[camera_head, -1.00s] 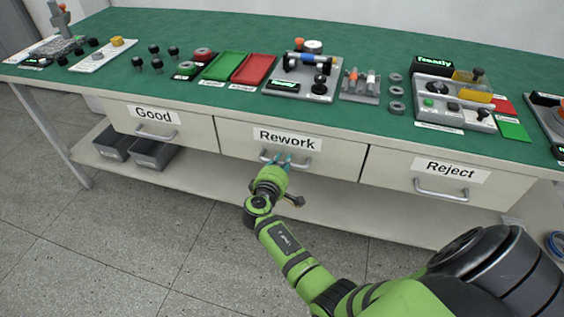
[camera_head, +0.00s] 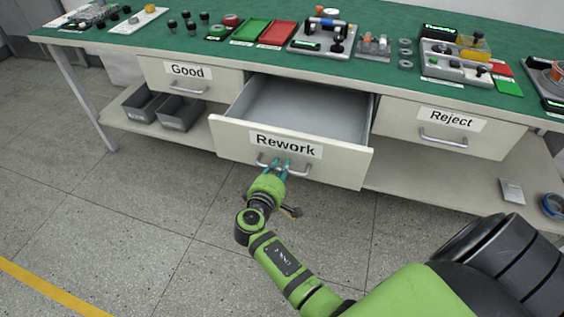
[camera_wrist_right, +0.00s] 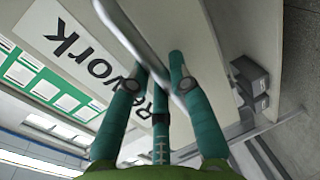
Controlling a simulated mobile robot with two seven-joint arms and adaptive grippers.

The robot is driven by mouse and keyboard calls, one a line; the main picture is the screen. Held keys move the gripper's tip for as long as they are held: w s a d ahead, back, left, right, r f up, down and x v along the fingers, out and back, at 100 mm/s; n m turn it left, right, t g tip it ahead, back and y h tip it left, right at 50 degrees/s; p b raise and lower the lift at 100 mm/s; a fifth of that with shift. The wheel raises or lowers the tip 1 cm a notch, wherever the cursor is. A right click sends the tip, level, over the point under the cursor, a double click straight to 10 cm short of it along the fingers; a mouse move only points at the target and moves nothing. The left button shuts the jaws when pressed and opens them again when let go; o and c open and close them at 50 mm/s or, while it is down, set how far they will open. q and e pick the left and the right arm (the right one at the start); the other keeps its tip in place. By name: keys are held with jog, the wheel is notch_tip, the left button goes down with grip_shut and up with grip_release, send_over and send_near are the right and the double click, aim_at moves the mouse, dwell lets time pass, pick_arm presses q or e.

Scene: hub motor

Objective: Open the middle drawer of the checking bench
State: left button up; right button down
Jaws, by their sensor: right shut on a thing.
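The middle drawer (camera_head: 228,138) of the checking bench (camera_head: 350,66), labelled "Rework", is pulled well out. Its grey inside looks empty where it shows. My right gripper (camera_head: 281,166) is at the drawer's front, shut on the metal bar handle (camera_head: 300,172). In the right wrist view its teal fingers (camera_wrist_right: 159,85) are around the handle (camera_wrist_right: 150,45), close to the "Rework" label (camera_wrist_right: 85,50), which shows tilted. My left gripper is not in view.
The "Good" drawer (camera_head: 188,86) and "Reject" drawer (camera_head: 450,140) are shut on either side. Grey bins (camera_head: 180,112) sit on the lower shelf at left. The green bench top carries trays and fixtures. The floor in front is clear, with a yellow line (camera_head: 50,291) at lower left.

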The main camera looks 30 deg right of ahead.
jog(key=shift+v, duration=0.8)
jog(key=shift+s+a+f, duration=0.15)
jog(key=shift+a, duration=0.05)
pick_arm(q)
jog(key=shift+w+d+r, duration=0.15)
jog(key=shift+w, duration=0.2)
